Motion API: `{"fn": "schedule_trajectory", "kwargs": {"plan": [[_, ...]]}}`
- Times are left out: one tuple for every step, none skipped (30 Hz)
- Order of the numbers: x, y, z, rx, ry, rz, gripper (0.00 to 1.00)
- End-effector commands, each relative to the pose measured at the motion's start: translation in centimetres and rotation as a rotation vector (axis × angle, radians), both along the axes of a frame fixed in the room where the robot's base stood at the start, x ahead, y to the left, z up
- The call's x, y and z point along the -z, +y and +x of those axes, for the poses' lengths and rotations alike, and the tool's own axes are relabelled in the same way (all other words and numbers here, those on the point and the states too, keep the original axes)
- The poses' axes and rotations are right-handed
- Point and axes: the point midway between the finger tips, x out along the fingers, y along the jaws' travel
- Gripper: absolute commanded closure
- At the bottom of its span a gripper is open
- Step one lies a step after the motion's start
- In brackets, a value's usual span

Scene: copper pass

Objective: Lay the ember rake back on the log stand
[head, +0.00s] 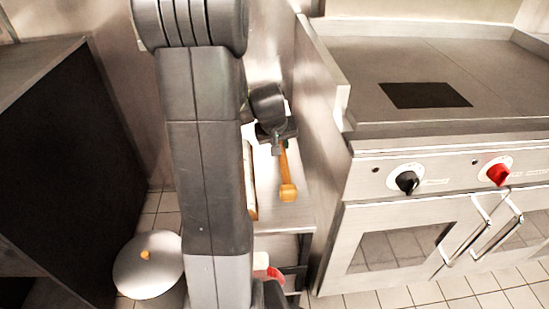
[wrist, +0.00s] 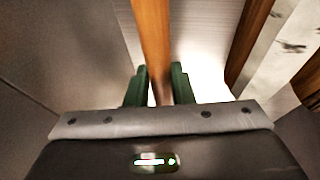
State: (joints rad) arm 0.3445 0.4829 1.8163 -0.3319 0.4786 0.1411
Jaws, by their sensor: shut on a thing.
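The ember rake (head: 286,170) shows in the head view as an orange-brown wooden shaft with a thicker block at its lower end. In the wrist view its wooden shaft (wrist: 151,40) runs between the two green fingers. My gripper (head: 279,146) is shut on this shaft, and its fingers also show in the wrist view (wrist: 160,80). The rake is over a narrow metal shelf between the dark cabinet and the range; whether it touches anything below, I cannot tell. I cannot make out the log stand for certain.
A brown wooden bar (wrist: 250,50) and a pale dark-flecked strip (wrist: 282,50) lie right of the rake. The steel range (head: 400,165) stands right, behind a steel side panel (head: 325,120). A dark cabinet (head: 70,170) and round white-topped thing (head: 148,268) are left.

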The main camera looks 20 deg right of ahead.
Motion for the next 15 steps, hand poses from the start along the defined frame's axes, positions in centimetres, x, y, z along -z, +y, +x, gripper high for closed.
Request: {"fn": "schedule_trajectory", "kwargs": {"plan": [[0.6, 0.0, 0.1, -0.001, -0.001, -0.002, 1.0], [0.8, -0.1, 0.1, -0.001, -0.002, -0.002, 1.0], [1.0, 0.0, 0.1, -0.001, -0.002, -0.002, 1.0], [1.2, 0.0, 0.1, 0.0, -0.003, -0.002, 1.0], [1.5, 0.0, 0.1, 0.0, -0.002, -0.001, 1.0], [1.9, 0.0, 0.1, 0.0, -0.001, -0.001, 1.0], [2.3, 0.0, 0.1, 0.0, -0.001, 0.0, 1.0], [2.8, 0.0, 0.1, -0.001, -0.001, -0.001, 1.0], [3.5, 0.0, 0.0, -0.001, 0.0, -0.001, 1.0], [4.0, 0.0, 0.0, -0.001, 0.0, -0.001, 1.0], [4.4, 0.0, 0.0, 0.0, 0.0, 0.0, 1.0], [4.7, 0.0, 0.1, -0.001, -0.001, -0.001, 1.0], [4.8, 0.0, 0.1, -0.001, -0.002, -0.001, 1.0], [4.8, 0.0, 0.1, -0.001, -0.002, -0.002, 1.0], [4.7, 0.0, 0.1, -0.001, -0.002, -0.002, 1.0]]}}
